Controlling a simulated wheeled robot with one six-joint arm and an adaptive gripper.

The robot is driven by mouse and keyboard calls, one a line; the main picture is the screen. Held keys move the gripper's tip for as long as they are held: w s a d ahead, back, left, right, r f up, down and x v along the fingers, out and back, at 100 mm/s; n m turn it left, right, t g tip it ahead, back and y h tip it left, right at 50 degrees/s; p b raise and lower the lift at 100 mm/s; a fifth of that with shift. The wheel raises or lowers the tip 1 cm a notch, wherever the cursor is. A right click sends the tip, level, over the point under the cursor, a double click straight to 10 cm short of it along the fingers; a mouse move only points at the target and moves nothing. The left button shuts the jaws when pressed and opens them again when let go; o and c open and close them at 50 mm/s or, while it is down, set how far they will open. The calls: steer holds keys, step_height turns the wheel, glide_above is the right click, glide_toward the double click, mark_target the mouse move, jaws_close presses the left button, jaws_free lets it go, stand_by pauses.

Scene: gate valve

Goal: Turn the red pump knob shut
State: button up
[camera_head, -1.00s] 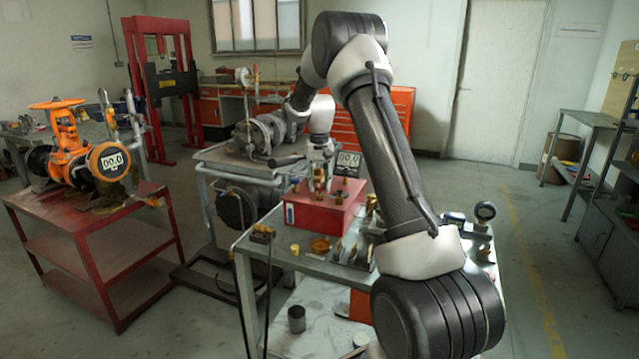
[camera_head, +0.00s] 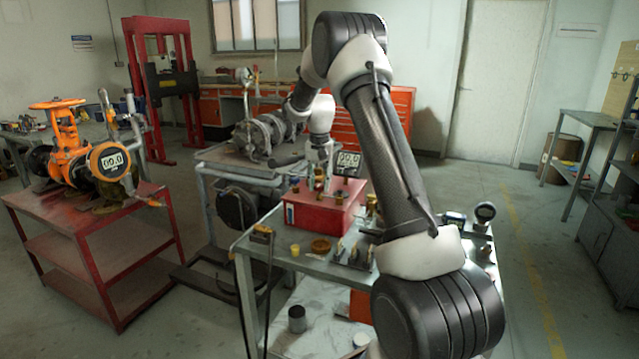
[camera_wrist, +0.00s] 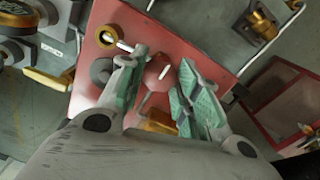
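The red pump (camera_head: 318,212) is a red box on the grey metal table. Its top face also fills the middle of the wrist view (camera_wrist: 200,48). The red knob (camera_wrist: 158,72) has a white line on it and shows between my fingers in the wrist view. My gripper (camera_wrist: 162,76) has green finger pads and is open, with one finger on each side of the knob. The left fingertip is very close to the knob; a gap shows on the right. In the head view my gripper (camera_head: 321,182) points down over the pump, and the knob cannot be made out there.
A brass ring fitting (camera_wrist: 107,36) and a dark round part sit left of the knob on the pump top. A digital display (camera_head: 348,160) stands behind the pump. Small brass fittings (camera_head: 352,252) and gauges (camera_head: 484,212) are on the table. An orange valve (camera_head: 72,150) stands on a red cart at left.

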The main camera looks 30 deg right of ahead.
steer(key=o, duration=0.4)
